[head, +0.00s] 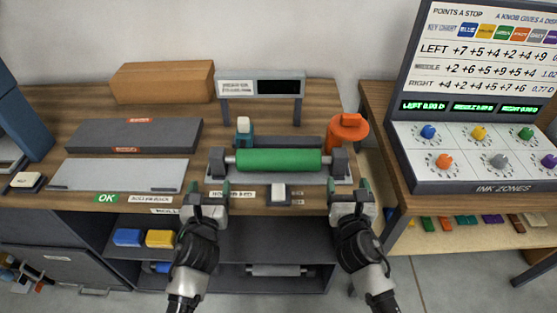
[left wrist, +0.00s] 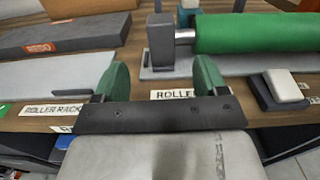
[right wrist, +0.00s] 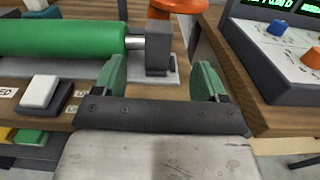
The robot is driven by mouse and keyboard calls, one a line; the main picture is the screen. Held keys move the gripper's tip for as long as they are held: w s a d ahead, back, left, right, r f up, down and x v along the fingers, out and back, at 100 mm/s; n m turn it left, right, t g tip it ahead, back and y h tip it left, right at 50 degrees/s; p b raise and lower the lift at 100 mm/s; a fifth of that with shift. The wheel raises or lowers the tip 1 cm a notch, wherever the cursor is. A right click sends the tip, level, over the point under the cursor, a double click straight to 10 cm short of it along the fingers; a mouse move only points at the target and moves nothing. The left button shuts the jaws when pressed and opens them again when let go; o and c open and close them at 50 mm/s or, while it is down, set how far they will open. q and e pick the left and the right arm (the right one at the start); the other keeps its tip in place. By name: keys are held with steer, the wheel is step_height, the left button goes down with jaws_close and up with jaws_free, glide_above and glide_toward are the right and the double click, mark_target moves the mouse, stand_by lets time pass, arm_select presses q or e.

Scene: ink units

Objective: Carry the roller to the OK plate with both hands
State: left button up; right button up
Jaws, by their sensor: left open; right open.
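The green roller (head: 279,160) has silver shaft ends in dark grey blocks and rests on a light grey base plate on the bench. The roller also shows in the left wrist view (left wrist: 255,32) and the right wrist view (right wrist: 60,38). A light grey plate (head: 118,174) lies at the left, with a green OK label (head: 106,198) at its front edge. My left gripper (head: 208,188) is open and empty, in front of the roller's left block. My right gripper (head: 350,188) is open and empty, in front of its right block. Both are apart from the roller.
A white-topped button (head: 279,192) sits in front of the roller. A display stand (head: 261,87), a small bottle (head: 244,129) and an orange container (head: 347,130) stand behind it. A dark slab (head: 135,136) lies behind the OK plate. A knob console (head: 475,150) stands at right.

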mark_target(216, 163)
steer(key=shift+a, duration=0.1)
arm_select(q)
steer(key=w, duration=1.1)
steer(key=shift+d, duration=0.1)
arm_select(e)
steer(key=w, duration=1.1)
arm_select(q)
steer(key=shift+s, duration=0.1)
arm_select(e)
steer(key=shift+s, duration=0.1)
arm_select(q)
jaws_close()
arm_select(e)
jaws_close()
arm_select(q)
steer(key=shift+r, duration=0.1)
arm_select(e)
steer(key=shift+r, duration=0.1)
